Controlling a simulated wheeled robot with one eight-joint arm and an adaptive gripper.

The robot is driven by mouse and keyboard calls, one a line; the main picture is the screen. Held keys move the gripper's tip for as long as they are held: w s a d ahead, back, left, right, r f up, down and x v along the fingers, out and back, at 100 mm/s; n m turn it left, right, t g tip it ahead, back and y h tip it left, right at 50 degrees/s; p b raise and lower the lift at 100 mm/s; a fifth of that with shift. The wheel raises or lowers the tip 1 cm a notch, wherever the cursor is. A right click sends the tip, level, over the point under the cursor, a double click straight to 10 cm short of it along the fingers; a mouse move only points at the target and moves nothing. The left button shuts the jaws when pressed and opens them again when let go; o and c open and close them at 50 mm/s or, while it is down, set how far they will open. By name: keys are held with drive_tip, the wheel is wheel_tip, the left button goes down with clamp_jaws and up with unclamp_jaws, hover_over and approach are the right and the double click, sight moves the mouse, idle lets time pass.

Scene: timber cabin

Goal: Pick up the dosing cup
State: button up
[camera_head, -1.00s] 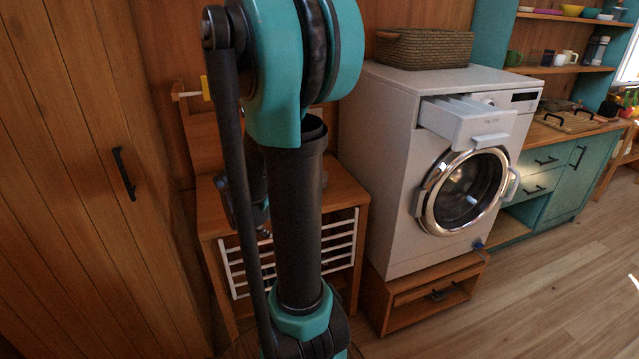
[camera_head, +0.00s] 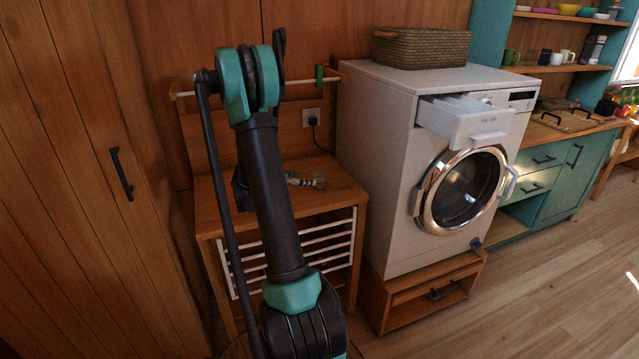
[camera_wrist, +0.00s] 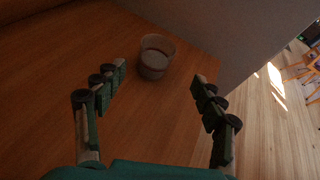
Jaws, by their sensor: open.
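The dosing cup (camera_wrist: 155,58) is a small, clear round cup on the wooden tabletop (camera_wrist: 60,60), near its edge by the washer's side. In the wrist view it shows just beyond my fingertips, roughly centred between them. My gripper (camera_wrist: 160,76) is open, with its two fingers spread apart and nothing between them. In the head view my gripper (camera_head: 308,180) shows partly over the wooden stand, with my arm hiding some of it. I cannot make out the cup clearly there.
The white washing machine (camera_head: 392,150) stands close on the right of the stand, its detergent drawer (camera_head: 465,122) pulled out. A woven basket (camera_head: 422,47) is on top. A rail (camera_head: 300,82) and a plugged socket (camera_head: 312,117) are behind. Wooden floor lies open at the right.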

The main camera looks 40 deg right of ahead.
sight(318, 179)
drive_tip(key=x, duration=0.8)
drive_tip(key=shift+w+d+f, duration=0.1)
drive_tip(key=shift+d+f, duration=0.05)
drive_tip(key=shift+d, duration=0.15)
drive_tip(key=shift+w+x, duration=0.2)
drive_tip(key=shift+x, duration=1.2)
drive_tip(key=shift+w+x, duration=0.15)
drive_tip(key=shift+x, duration=1.25)
drive_tip(key=shift+c, duration=0.3)
drive_tip(key=c, duration=1.3)
drive_tip(key=shift+c, duration=0.5)
